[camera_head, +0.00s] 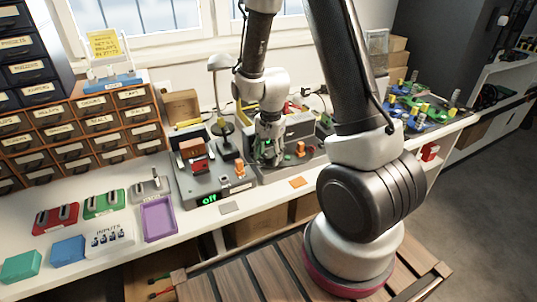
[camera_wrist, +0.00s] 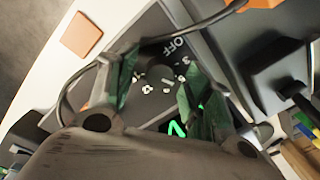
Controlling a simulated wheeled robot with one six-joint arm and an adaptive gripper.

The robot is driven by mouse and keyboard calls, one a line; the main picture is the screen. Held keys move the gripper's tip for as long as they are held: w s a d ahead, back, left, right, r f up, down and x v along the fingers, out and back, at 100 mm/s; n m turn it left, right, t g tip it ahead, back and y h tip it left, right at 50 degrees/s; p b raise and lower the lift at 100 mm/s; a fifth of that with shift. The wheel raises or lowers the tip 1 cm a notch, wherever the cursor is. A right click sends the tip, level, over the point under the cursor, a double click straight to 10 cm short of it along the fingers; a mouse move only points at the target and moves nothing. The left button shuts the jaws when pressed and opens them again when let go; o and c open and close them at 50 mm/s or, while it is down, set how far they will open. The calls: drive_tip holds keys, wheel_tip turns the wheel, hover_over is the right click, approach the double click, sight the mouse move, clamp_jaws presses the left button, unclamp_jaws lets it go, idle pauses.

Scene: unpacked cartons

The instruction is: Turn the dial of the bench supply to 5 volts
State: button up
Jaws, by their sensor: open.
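The bench supply (camera_head: 285,171) is a grey box on the bench, partly hidden by my gripper. Its face shows in the wrist view (camera_wrist: 222,60) with white markings, "OFF" among them, and a green lit display (camera_wrist: 177,130) of which only part shows. The dial (camera_wrist: 160,76) is dark and round, and its setting cannot be read. My gripper (camera_head: 268,155) points down over the supply. In the wrist view my gripper (camera_wrist: 158,82) is open, with one finger on each side of the dial. Whether the fingers touch it is unclear.
To the left stands another grey unit (camera_head: 192,190) with an "Off" display and an orange knob (camera_head: 240,169). An orange square (camera_head: 298,182) lies in front of the supply. A black cable (camera_wrist: 190,33) crosses near the fingers. Drawers (camera_head: 85,125) and a purple tray (camera_head: 143,222) are further left.

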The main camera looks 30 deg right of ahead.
sight(271, 157)
wheel_tip(271, 157, up, 12)
drive_tip(key=shift+s+d+f, duration=0.2)
drive_tip(key=shift+s, duration=0.05)
idle(0.5)
drive_tip(key=s+d+r+n+t, duration=0.2)
drive_tip(key=s+r+n, duration=0.3)
drive_tip(key=s+r, duration=0.3)
drive_tip(key=s+d+r+n+t, duration=0.1)
drive_tip(key=s+r+n+t, duration=0.1)
drive_tip(key=s+r+n, duration=0.4)
drive_tip(key=s+r, duration=0.3)
drive_tip(key=s, duration=0.3)
drive_tip(key=shift+d, duration=0.4)
drive_tip(key=shift+r, duration=0.1)
